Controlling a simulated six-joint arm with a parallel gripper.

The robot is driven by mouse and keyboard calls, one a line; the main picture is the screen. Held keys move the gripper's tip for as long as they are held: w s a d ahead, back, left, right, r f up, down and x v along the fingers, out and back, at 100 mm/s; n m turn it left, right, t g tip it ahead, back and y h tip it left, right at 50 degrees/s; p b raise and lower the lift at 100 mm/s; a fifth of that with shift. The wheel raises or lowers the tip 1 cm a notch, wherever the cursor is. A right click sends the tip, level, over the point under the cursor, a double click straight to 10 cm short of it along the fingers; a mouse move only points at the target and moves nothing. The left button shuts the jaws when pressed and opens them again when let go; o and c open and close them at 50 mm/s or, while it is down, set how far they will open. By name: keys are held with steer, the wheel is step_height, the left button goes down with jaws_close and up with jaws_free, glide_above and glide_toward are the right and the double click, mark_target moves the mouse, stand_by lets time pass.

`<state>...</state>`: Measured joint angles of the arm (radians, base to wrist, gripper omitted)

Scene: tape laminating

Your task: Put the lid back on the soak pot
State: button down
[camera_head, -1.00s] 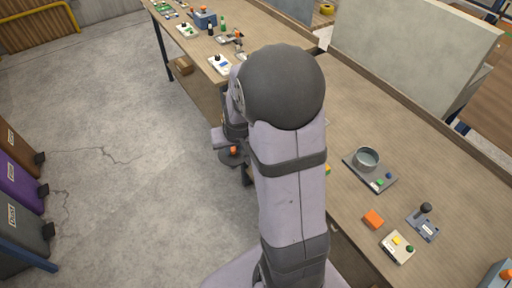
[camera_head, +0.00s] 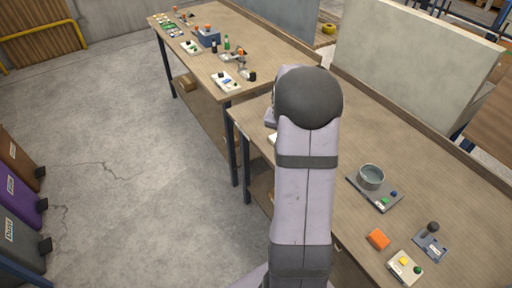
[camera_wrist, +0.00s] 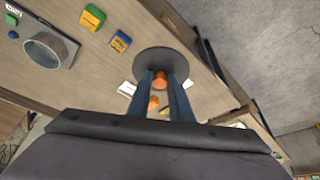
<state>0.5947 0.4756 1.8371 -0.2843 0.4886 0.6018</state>
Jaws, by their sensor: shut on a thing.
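The soak pot (camera_head: 370,177) is a grey metal pot, open on top, standing upright on a dark base with green and blue buttons on the right-hand bench. It also shows at the upper left of the wrist view (camera_wrist: 44,50). The lid (camera_wrist: 147,62) is a dark round disc with an orange knob. My gripper (camera_wrist: 163,80) is shut on the lid's knob, and the lid is apart from the pot. My arm hides the gripper and lid in the head view.
A green and yellow block (camera_wrist: 92,17) shows in the wrist view. A grey partition (camera_head: 415,65) stands behind the bench.

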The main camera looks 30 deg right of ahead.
steer(key=s+d+f+m+g, duration=0.1)
steer(key=s+d+m+g, duration=0.2)
steer(key=s+d+m, duration=0.7)
steer(key=s+d, duration=1)
steer(key=d, duration=0.3)
steer(key=shift+s+d+f+g+h+b, duration=0.15)
steer(key=shift+s+f+g+h+b, duration=0.1)
steer(key=shift+f+g+h+b, duration=0.15)
steer(key=shift+f+b, duration=2.05)
steer(key=shift+f, duration=1.1)
steer(key=shift+b, duration=0.45)
steer(key=shift+f+b, duration=0.15)
steer(key=shift+b, duration=0.35)
